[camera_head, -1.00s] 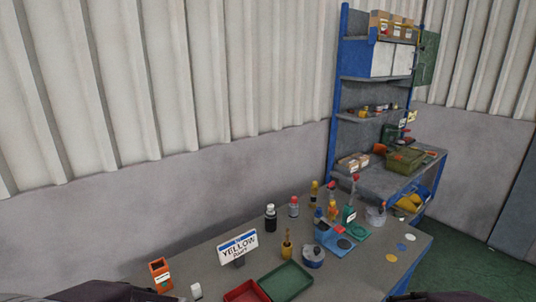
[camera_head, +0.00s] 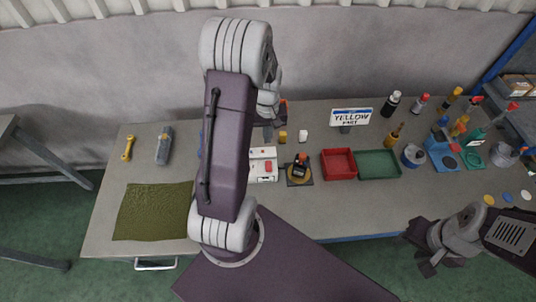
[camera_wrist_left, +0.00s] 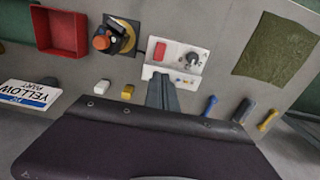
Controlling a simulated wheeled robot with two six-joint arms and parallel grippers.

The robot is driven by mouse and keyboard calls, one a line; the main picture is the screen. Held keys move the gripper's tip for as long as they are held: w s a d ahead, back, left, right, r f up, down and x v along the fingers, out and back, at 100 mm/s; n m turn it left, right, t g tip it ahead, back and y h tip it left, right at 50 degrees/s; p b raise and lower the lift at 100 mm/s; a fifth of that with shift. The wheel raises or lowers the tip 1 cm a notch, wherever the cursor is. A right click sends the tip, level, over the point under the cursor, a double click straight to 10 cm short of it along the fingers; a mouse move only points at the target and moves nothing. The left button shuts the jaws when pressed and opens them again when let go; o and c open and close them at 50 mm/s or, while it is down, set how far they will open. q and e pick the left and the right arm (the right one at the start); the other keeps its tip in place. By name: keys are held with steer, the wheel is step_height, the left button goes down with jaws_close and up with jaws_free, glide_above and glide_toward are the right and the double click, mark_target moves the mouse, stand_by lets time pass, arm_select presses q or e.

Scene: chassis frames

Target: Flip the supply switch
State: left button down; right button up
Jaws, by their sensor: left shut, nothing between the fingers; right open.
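A white supply box stands on the workbench, seen in the head view (camera_head: 262,158) and in the left wrist view (camera_wrist_left: 176,47). It carries a red switch (camera_wrist_left: 160,51) beside a dark round knob (camera_wrist_left: 194,61). Whether the switch is on or off cannot be told. My left gripper (camera_wrist_left: 161,77) is shut and empty. Its fingertips overlap the box's lower edge in the wrist view; contact cannot be told. In the head view my left arm hides part of the area left of the box. My right gripper (camera_head: 426,264) is open and empty in front of the bench.
A black-and-orange device on a dark base (camera_head: 299,173), a red tray (camera_head: 339,163) and a green tray (camera_head: 378,164) lie right of the box. An olive mat (camera_head: 152,212) lies at the left.

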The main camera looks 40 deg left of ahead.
mark_target(269, 163)
arm_select(q)
steer(key=f+p, duration=0.1)
steer(key=f, duration=0.6)
steer(key=f+p, duration=0.2)
steer(key=f, duration=0.4)
steer(key=shift+w+d+f, duration=0.15)
steer(key=shift+d+f, duration=0.05)
steer(key=shift+f, duration=0.35)
